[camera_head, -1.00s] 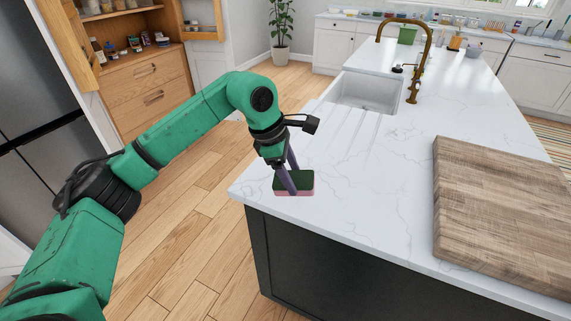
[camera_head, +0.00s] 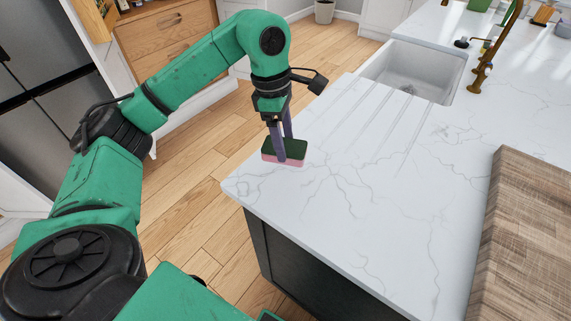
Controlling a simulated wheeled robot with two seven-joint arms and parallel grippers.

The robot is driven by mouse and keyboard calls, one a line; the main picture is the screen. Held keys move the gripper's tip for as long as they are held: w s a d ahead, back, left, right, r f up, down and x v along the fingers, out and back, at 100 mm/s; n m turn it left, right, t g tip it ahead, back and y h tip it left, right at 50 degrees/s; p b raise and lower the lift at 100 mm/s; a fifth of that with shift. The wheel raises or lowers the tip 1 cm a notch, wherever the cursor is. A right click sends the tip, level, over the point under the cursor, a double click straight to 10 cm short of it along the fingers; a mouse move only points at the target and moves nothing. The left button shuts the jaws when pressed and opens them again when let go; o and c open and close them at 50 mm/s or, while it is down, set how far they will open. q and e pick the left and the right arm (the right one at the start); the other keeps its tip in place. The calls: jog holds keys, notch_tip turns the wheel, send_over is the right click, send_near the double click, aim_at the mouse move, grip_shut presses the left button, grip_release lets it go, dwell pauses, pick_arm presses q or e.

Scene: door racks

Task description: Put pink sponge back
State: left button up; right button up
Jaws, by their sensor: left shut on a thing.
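The pink sponge (camera_head: 292,163) has a dark green top and a pink lower side. It is at the left edge of the white marble counter (camera_head: 345,205), near its front corner. My left gripper (camera_head: 281,156) points down and is shut on the sponge, its fingers covering part of it. I cannot tell whether the sponge touches the counter or is held slightly above it. My right gripper is not in view.
A white sink (camera_head: 420,66) with drain grooves lies farther back, beside a brass faucet (camera_head: 488,62). A thick wooden cutting board (camera_head: 525,240) covers the counter's right side. The counter between is clear. Wooden drawers (camera_head: 165,42) stand at the back left.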

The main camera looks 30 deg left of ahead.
pick_arm(q)
notch_tip(320, 180, down, 7)
jog(key=shift+w+r+p, duration=0.1)
jog(key=shift+r+p, duration=0.05)
jog(key=shift+p, duration=0.35)
jog(key=shift+f, duration=0.45)
jog(key=o, duration=1.3)
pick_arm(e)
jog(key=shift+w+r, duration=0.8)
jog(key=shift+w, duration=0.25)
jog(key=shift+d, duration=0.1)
pick_arm(q)
jog(key=shift+w+r, duration=0.1)
jog(key=shift+r, duration=0.4)
jog(key=r, duration=0.3)
jog(key=a+r+b, duration=0.1)
jog(key=r, duration=0.3)
jog(key=r+b, duration=0.1)
jog(key=r, duration=0.3)
jog(key=shift+s+a, duration=0.25)
jog(key=shift+a, duration=0.1)
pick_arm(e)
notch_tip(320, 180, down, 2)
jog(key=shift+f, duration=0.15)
